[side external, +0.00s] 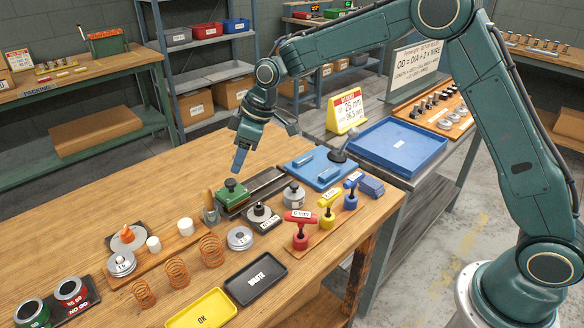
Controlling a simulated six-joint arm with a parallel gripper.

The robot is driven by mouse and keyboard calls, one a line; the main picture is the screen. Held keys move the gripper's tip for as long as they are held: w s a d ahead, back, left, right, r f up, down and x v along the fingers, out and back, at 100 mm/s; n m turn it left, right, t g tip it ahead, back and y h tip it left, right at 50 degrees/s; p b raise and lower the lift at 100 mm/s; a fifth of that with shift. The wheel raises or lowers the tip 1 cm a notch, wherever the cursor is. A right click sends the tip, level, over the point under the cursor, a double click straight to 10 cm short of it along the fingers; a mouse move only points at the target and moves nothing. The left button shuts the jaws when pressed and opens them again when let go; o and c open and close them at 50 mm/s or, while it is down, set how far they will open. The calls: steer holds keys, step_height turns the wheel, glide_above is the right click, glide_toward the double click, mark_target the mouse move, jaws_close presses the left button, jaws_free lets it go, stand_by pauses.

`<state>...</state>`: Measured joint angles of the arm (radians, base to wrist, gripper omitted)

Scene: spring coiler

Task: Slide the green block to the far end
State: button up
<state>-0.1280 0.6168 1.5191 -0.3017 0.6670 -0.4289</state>
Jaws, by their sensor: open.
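The green block (231,194) has a dark knob on top and sits at the left, near end of a dark rail (265,183) on the wooden bench. The rail runs up and to the right from it, and its visible length beyond the block looks bare. My gripper (241,160) is open and points down just above the green block, apart from its knob.
A blue plate (320,171) lies beyond the rail's right side. Round metal pieces, red, yellow and blue handled tools (300,228), springs (211,250), and yellow (202,310) and black (256,279) trays stand nearby. Bare bench (165,178) lies left of the rail.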

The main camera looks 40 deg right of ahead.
mark_target(231, 181)
steer(key=shift+x, duration=3.35)
steer(key=shift+c, duration=0.2)
jaws_close()
